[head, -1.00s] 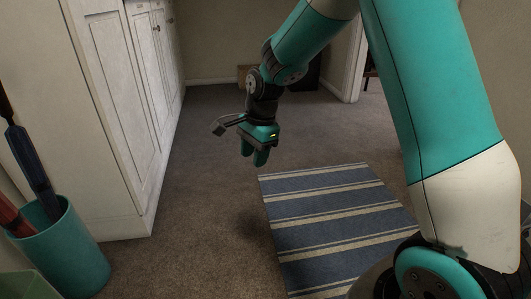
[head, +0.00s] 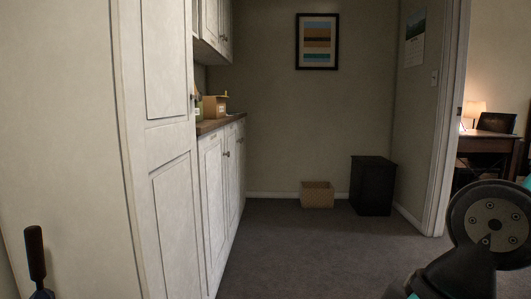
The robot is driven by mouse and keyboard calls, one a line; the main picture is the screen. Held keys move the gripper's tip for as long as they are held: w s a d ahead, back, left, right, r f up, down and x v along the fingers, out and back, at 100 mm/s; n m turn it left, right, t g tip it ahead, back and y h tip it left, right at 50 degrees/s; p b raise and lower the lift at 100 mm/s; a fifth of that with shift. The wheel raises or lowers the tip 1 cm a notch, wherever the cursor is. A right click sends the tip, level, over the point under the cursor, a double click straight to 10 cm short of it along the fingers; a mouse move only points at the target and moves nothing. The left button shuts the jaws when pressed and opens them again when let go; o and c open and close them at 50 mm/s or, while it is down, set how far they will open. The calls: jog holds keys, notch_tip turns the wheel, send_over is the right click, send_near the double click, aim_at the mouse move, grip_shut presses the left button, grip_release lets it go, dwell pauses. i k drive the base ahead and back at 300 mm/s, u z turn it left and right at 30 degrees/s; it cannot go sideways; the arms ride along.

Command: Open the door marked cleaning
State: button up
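A tall white cabinet door (head: 168,170) with raised panels stands at the left, seen at a steep angle, and looks shut. Beyond it are white lower cabinet doors (head: 213,185) with small dark knobs, under a wooden counter. White upper cabinet doors (head: 212,18) hang above, partly cut off by the top edge. I can read no label on any of these doors, so I cannot tell which is marked cleaning. My gripper is out of view; only part of my arm shows at the lower right.
A woven basket (head: 317,195) and a black bin (head: 372,186) stand by the back wall. A dark umbrella handle (head: 36,255) rises at the lower left. The carpet (head: 300,245) between cabinets and doorway is clear. A desk (head: 488,145) shows through the right doorway.

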aim_at(210, 145)
jog(key=z, duration=0.35)
jog(key=i, duration=2.05)
jog(key=u, duration=0.5)
jog(key=i, duration=0.9)
jog(key=u, duration=0.3)
